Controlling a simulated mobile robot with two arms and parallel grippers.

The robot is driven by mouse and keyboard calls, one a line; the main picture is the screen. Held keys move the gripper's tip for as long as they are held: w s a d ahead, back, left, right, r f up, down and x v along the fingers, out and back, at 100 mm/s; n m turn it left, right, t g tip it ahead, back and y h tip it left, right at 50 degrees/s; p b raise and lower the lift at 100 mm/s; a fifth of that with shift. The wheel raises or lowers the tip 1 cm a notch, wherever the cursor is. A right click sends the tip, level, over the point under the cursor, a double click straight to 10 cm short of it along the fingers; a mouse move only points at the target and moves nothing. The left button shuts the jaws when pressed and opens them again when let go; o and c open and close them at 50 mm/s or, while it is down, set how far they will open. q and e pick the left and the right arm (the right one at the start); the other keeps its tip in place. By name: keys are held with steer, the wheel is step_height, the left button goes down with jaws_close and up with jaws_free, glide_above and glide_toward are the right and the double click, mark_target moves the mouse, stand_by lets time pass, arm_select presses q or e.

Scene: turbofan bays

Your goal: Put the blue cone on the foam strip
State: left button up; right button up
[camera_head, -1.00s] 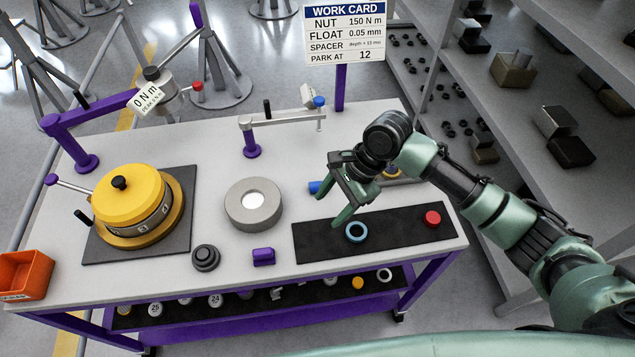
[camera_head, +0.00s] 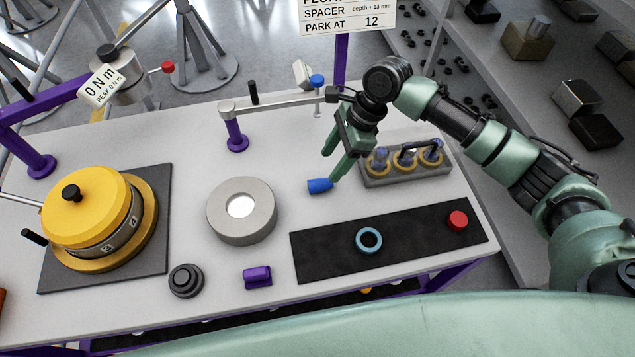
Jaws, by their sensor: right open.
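The blue cone (camera_head: 319,186) lies on its side on the pale bench top, behind the black foam strip (camera_head: 325,258). My right gripper (camera_head: 332,167) is open and empty, pointing down with its fingertips right by the cone. One finger appears close to the cone's right end; I cannot tell if it touches. The foam strip holds a blue ring (camera_head: 369,240) near its middle and a red round piece (camera_head: 457,220) at its right end. My left gripper is not in view.
A grey rack (camera_head: 405,177) with several yellow-ringed parts stands right of the gripper. A grey ring block (camera_head: 241,211) stands left of the cone, and a jointed arm on a purple post (camera_head: 235,135) reaches over the bench behind. A purple block (camera_head: 257,277) lies left of the strip.

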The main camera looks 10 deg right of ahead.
mark_target(319, 182)
steer(key=p+x, duration=0.1)
steer(key=x, duration=0.1)
steer(key=shift+s+a+f, duration=0.15)
steer(key=shift+a+f, duration=0.1)
steer(key=shift+a, duration=0.05)
steer(key=x, duration=0.1)
steer(key=p+x, duration=0.1)
steer(key=x, duration=0.2)
steer(key=shift+s+a+f, duration=0.1)
steer(key=shift+s+a, duration=0.15)
steer(key=shift+a, duration=0.05)
steer(key=shift+a+f, duration=0.1)
steer(key=shift+f, duration=0.1)
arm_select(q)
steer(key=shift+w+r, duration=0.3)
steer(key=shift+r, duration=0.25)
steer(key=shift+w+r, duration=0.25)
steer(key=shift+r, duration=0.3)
arm_select(e)
jaws_close()
